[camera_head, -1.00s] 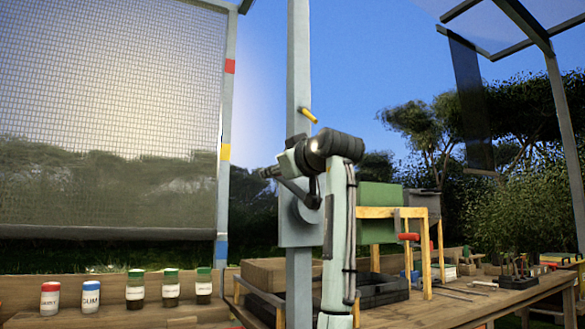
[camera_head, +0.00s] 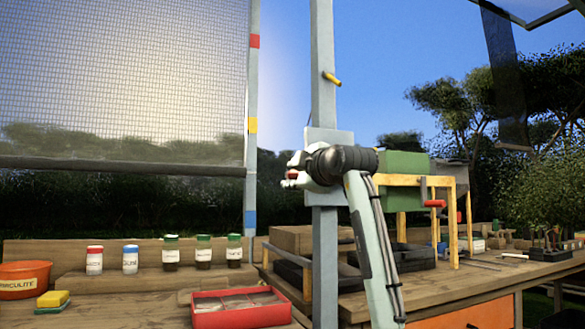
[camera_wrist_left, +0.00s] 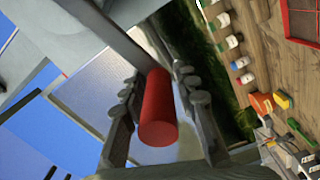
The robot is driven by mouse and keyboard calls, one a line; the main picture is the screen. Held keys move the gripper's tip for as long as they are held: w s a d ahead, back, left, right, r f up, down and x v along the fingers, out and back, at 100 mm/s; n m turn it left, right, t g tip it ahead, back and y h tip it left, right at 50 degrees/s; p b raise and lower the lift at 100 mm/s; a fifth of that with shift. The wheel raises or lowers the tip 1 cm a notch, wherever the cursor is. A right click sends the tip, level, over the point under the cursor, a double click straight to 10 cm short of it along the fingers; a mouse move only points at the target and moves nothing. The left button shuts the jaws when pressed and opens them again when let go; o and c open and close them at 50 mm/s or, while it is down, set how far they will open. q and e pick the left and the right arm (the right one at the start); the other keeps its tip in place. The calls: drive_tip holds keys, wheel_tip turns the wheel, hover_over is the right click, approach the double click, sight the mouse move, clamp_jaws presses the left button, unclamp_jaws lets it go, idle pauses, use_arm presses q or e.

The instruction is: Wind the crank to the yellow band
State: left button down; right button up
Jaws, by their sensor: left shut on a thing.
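A mesh screen (camera_head: 120,80) hangs at the left with a dark bottom bar (camera_head: 120,165). The post (camera_head: 252,180) at its right edge carries a red band (camera_head: 253,41), a yellow band (camera_head: 252,125) and a blue band (camera_head: 250,218). The bar is level with a point below the yellow band and above the blue one. My left gripper (camera_head: 292,178) is at the crank, in front of the crank's grey plate (camera_head: 330,138). In the left wrist view its fingers are shut on the red crank handle (camera_wrist_left: 158,120). The crank arm is mostly hidden. My right gripper is out of view.
The crank's grey upright (camera_head: 323,60) bears a yellow peg (camera_head: 332,79). Below are a bench with several lidded jars (camera_head: 171,254), a red tray (camera_head: 240,308), an orange tub (camera_head: 24,280) and a yellow sponge (camera_head: 53,299). A green box (camera_head: 405,165) stands behind my arm.

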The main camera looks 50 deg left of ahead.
use_arm(q)
drive_tip(key=shift+w+f, duration=0.25)
drive_tip(key=shift+f, duration=0.85)
drive_tip(key=shift+w+d, duration=0.1)
drive_tip(key=c, duration=1.3)
unclamp_jaws()
drive_tip(key=v, duration=1.2)
drive_tip(key=shift+r, duration=0.15)
